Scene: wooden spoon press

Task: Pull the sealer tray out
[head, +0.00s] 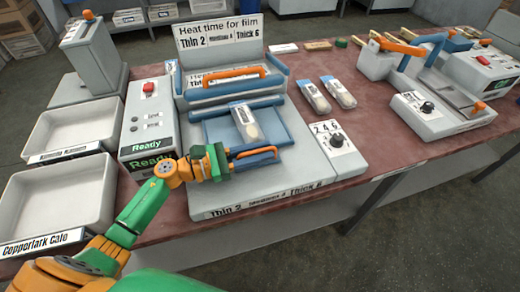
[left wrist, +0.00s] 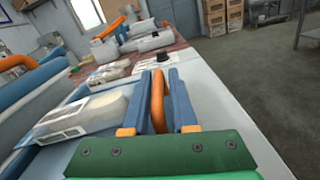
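The sealer (head: 225,90) stands at the table's middle, with an orange handle on its raised upper part. Its blue tray (head: 215,131) lies in front, below the press part, carrying a clear packet with a wooden spoon (head: 246,124). The packet also shows in the left wrist view (left wrist: 85,115). The tray's orange front handle (head: 256,152) lies between the blue fingers of my left gripper (head: 258,156). My right gripper is in neither view.
A grey box (head: 148,118) reading Ready stands left of the sealer, beside two white bins (head: 60,190). A dial box (head: 331,145) and two more packets (head: 315,97) lie to the right. Another sealer (head: 430,110) stands farther right.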

